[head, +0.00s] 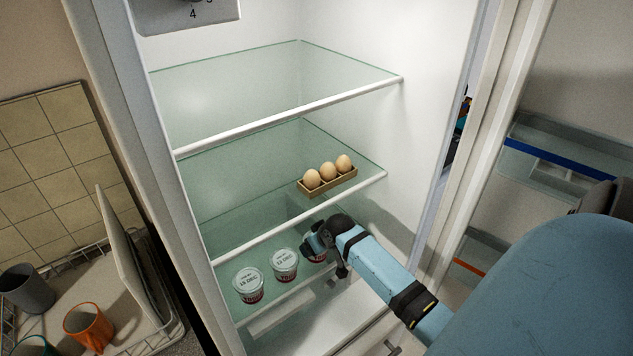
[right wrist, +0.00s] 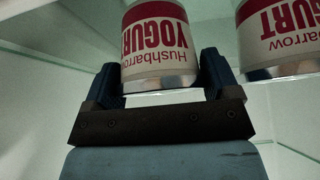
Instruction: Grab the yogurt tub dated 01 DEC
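Three white yogurt tubs with red lettering stand on the lower glass shelf. The left tub (head: 248,284) and the middle tub (head: 286,265) show printed lids, too small to read surely. The right tub (head: 317,257) is mostly hidden by my right gripper (head: 325,240). In the right wrist view, one tub (right wrist: 160,45) is between the two fingers of my right gripper (right wrist: 160,78), with a finger close at each side. I cannot tell whether the fingers press on it. Another tub (right wrist: 278,40) stands to its right. My left gripper is not in view.
An egg holder (head: 330,182) with three eggs sits on the middle shelf (head: 235,195), above the tubs. The top shelf (head: 270,85) is empty. The open fridge door with bins (head: 550,165) is at right. A dish rack with mugs (head: 88,326) is at left.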

